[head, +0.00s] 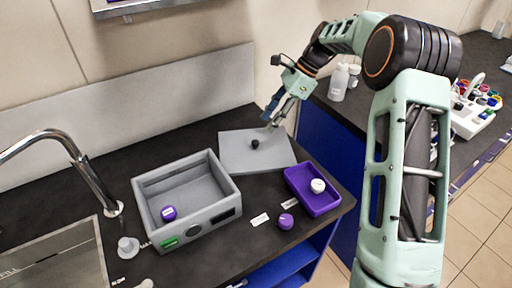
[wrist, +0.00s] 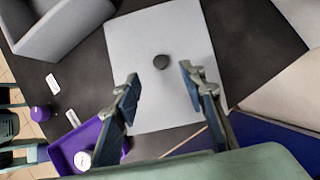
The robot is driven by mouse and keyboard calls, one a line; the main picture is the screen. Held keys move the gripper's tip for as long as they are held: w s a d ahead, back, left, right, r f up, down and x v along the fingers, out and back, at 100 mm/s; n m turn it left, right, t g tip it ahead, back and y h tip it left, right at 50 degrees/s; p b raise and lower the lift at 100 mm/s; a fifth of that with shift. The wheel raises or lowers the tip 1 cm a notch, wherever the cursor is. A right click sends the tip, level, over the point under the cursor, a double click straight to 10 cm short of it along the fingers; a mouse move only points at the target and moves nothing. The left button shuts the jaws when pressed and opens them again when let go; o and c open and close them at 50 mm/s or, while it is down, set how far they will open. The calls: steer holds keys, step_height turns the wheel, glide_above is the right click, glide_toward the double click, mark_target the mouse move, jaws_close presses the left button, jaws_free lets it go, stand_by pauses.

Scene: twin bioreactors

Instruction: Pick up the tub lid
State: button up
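The tub lid (head: 235,158) is a flat grey plate with a small black knob (head: 255,144) near its middle. It lies on the dark counter behind and to the right of the open grey tub. In the wrist view the lid (wrist: 135,50) spreads below my gripper, and its knob (wrist: 161,62) shows just beyond and between the fingertips. My gripper (head: 272,116) is above the lid's far right part in the head view. In the wrist view its two fingers (wrist: 158,74) are wide apart with nothing between them.
The grey tub (head: 226,190) holds a purple-capped item (head: 169,213). A purple tray (head: 322,207) with a white-topped item (head: 318,186) stands right of it. A purple item (head: 286,221) and white labels (head: 260,219) lie in front. A tap (head: 85,175) and sink are at left.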

mark_target(256, 142)
steer(key=x, duration=0.3)
steer(key=shift+s+a+f, duration=0.1)
steer(key=shift+f, duration=0.1)
steer(key=shift+d+x, duration=0.15)
steer(key=shift+x, duration=1.15)
steer(key=shift+d+x, duration=0.1)
steer(key=shift+x, duration=1.25)
steer(key=shift+f, duration=0.15)
steer(key=shift+c, duration=0.5)
jaws_close()
